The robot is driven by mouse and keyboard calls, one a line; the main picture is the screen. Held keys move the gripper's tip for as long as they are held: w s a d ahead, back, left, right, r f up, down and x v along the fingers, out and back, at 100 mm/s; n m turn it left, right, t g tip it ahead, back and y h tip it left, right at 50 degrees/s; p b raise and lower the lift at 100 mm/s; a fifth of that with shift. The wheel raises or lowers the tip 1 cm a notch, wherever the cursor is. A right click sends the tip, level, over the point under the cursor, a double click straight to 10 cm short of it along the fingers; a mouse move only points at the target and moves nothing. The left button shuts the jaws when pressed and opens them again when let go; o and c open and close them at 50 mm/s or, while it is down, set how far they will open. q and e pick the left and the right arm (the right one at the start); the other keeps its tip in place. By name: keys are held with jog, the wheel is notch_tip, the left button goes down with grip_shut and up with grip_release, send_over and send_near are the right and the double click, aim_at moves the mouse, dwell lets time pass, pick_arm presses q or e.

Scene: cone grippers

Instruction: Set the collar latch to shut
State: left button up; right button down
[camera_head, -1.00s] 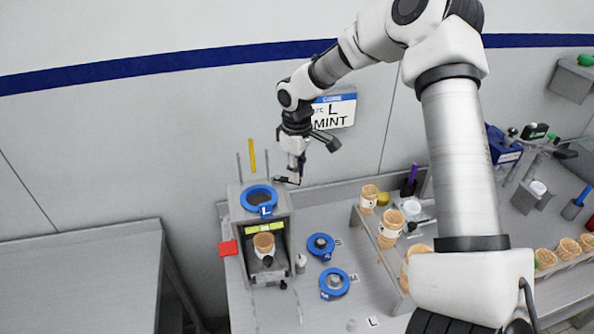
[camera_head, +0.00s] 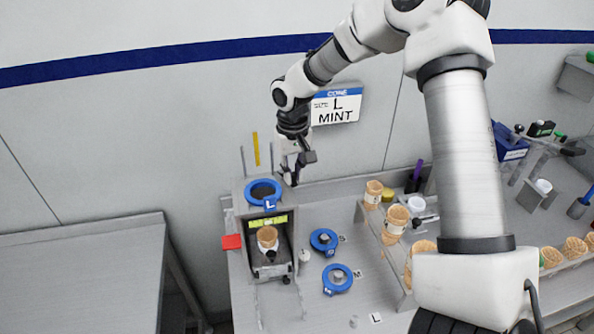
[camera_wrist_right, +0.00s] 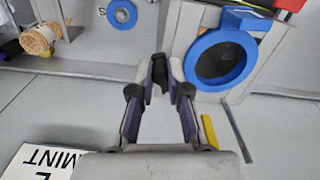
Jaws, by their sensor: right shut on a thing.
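The collar station (camera_head: 281,218) is a grey box with a blue ring collar (camera_head: 250,192) tagged L on its top. The same ring shows in the wrist view (camera_wrist_right: 244,60). My right gripper (camera_head: 290,176) is at the back right corner of the station, just beside the ring. In the wrist view its fingers (camera_wrist_right: 161,78) are closed on a small black piece (camera_wrist_right: 161,68), which looks like the collar latch. I cannot tell the latch's position. My left gripper is not in view.
A cone (camera_head: 267,238) stands inside the station. Two loose blue collars (camera_head: 335,292) lie on the bench to the right, by S and M labels. A rack with cones (camera_head: 394,222) stands further right. A red block (camera_head: 231,242) is at the station's left. An order card (camera_head: 336,106) reads L MINT.

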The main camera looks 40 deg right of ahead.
jog(key=m, duration=0.1)
jog(key=a+m, duration=0.1)
jog(key=m, duration=0.1)
jog(key=shift+w+a+f+m+b, duration=0.15)
jog(key=shift+a+f+m+b, duration=0.1)
jog(key=shift+a+m+b, duration=0.1)
jog(key=shift+w+a+m, duration=0.15)
jog(key=shift+a+m, duration=0.1)
jog(key=shift+m, duration=0.55)
jog(key=shift+w+a+m, duration=0.15)
jog(key=shift+a+m, duration=0.1)
jog(key=shift+m, duration=0.5)
jog(key=c, duration=1.2)
grip_release()
jog(key=shift+o, duration=0.3)
jog(key=shift+w, duration=0.2)
notch_tip(320, 180, up, 12)
jog(key=shift+d, duration=0.1)
